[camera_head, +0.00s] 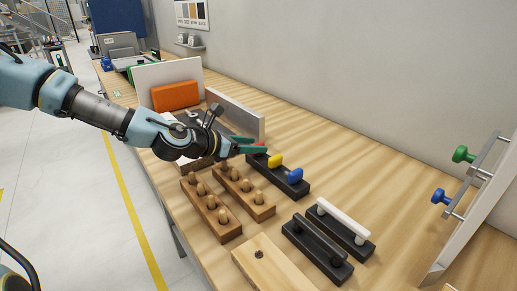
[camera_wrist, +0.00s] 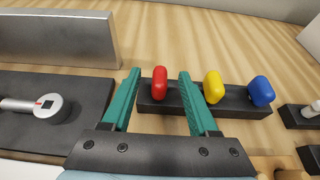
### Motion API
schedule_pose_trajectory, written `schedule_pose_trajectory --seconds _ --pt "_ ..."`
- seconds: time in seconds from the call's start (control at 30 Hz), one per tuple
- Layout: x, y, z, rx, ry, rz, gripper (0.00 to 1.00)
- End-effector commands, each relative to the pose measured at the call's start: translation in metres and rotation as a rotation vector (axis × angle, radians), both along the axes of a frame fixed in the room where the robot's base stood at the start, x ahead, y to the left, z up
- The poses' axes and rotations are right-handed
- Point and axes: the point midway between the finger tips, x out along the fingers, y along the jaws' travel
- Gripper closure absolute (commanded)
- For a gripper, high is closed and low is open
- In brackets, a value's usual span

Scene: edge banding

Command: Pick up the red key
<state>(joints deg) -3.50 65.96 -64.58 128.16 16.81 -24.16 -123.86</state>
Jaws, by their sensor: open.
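The red key (camera_wrist: 159,84) stands upright at the left end of a black holder (camera_wrist: 238,104) in the wrist view. A yellow key (camera_wrist: 213,87) and a blue key (camera_wrist: 261,93) stand to its right in the same holder. My gripper (camera_wrist: 158,75) is open, with one green finger on each side of the red key in the picture. I cannot tell whether either finger touches it. In the head view my gripper (camera_head: 257,145) is at the far end of the holder (camera_head: 289,187) and mostly hides the red key. The yellow key (camera_head: 275,160) and blue key (camera_head: 294,175) show clearly there.
Wooden racks with pegs (camera_head: 210,208) stand in front of the holder. Black blocks with a dark bar and a white bar (camera_head: 342,220) lie nearer. A grey upright panel (camera_head: 236,115) and an orange block (camera_head: 175,96) stand behind.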

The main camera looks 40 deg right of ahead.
Motion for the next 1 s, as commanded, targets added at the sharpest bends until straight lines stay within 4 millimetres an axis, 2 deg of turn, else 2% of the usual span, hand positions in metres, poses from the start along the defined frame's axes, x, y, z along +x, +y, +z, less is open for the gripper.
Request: schedule_pose_trajectory --seconds 0.17,0.5,0.8,0.83,1.0 --pt "-0.001 -0.01 -0.004 0.0 0.002 -0.001 0.4" --pt "-0.004 -0.051 -0.02 0.001 0.0 -0.001 0.4" --pt "-0.003 -0.055 -0.023 0.0 0.001 0.0 0.4" --pt "-0.003 -0.055 -0.023 0.0 0.001 0.0 0.41" --pt "-0.003 -0.055 -0.023 0.0 0.001 0.0 0.6"
